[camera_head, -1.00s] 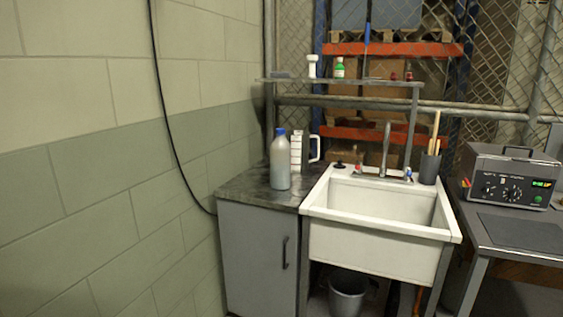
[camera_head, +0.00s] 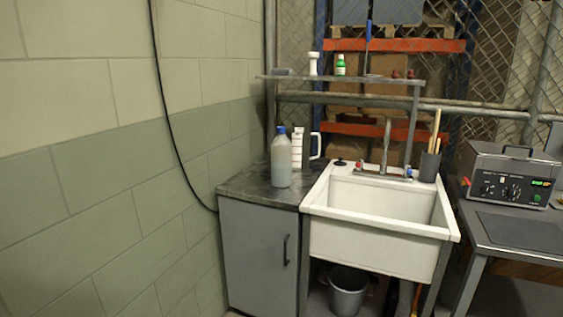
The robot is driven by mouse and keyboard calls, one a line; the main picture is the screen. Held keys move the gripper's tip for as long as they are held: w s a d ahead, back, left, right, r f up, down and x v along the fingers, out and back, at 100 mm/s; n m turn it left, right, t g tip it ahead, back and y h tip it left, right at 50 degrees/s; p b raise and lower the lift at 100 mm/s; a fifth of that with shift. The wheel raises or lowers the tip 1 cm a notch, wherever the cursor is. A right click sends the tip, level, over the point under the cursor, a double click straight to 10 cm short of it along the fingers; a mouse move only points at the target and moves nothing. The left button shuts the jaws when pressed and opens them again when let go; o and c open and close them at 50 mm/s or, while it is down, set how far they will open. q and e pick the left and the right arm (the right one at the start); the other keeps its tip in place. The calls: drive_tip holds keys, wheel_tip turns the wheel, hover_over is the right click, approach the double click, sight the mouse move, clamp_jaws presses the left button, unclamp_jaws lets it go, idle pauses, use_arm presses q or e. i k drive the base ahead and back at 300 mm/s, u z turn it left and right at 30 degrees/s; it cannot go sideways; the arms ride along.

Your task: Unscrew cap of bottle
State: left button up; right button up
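A translucent grey bottle (camera_head: 281,163) with a blue cap (camera_head: 281,130) stands upright on the dark countertop (camera_head: 245,188) of a grey cabinet, left of the sink. The cap sits on the bottle's neck. A smaller green bottle (camera_head: 340,66) with a white cap stands on the shelf above the sink. Neither of my grippers shows in the head view.
A white sink (camera_head: 378,238) with a faucet stands right of the cabinet. A white measuring jug (camera_head: 299,153) stands just behind the bottle. A block wall (camera_head: 110,170) bounds the left side. A grey device (camera_head: 512,178) sits on the right table. The counter's front is clear.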

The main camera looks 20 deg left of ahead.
sight(280, 146)
drive_tip(key=u, duration=0.15)
drive_tip(key=i, duration=1.6)
drive_tip(key=u, duration=2.15)
